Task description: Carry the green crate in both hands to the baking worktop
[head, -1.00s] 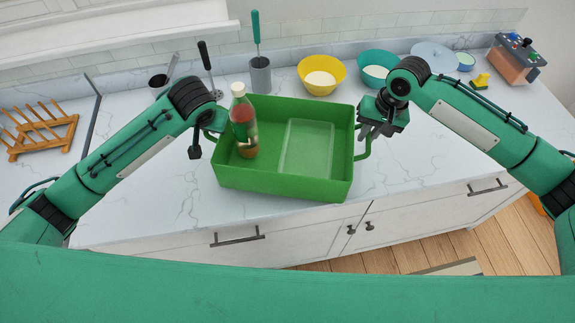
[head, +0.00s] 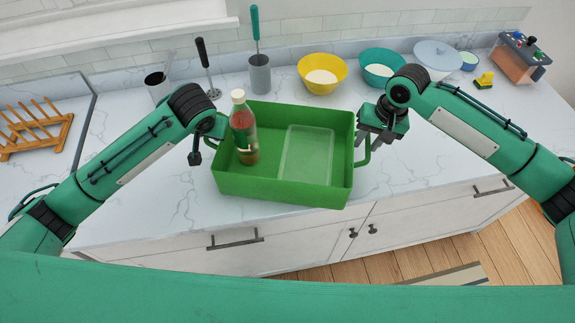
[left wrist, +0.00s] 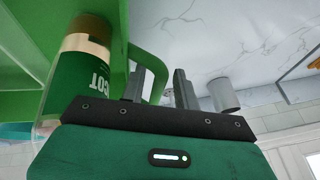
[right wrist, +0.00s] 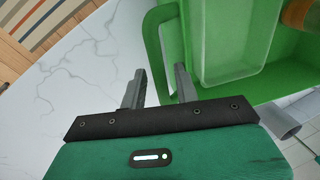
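The green crate (head: 281,189) sits on the marble counter near its front edge. A bottle with a white cap (head: 243,128) stands in its left part, and a clear rectangular container (head: 305,155) lies in its right part. My left gripper (left wrist: 160,88) is at the crate's left handle (left wrist: 152,66); its fingers are apart, with the handle bar between them. My right gripper (right wrist: 158,86) is at the right handle (right wrist: 152,42), also with its fingers apart on either side of the bar. In the head view the left fingers are mostly hidden by the wrist.
Behind the crate stand a yellow bowl (head: 321,75), a teal bowl (head: 381,68) and a grey utensil holder (head: 260,76). A wooden rack (head: 35,132) is at the left. A boxy appliance (head: 520,58) is at the far right. Wooden floor shows at lower right.

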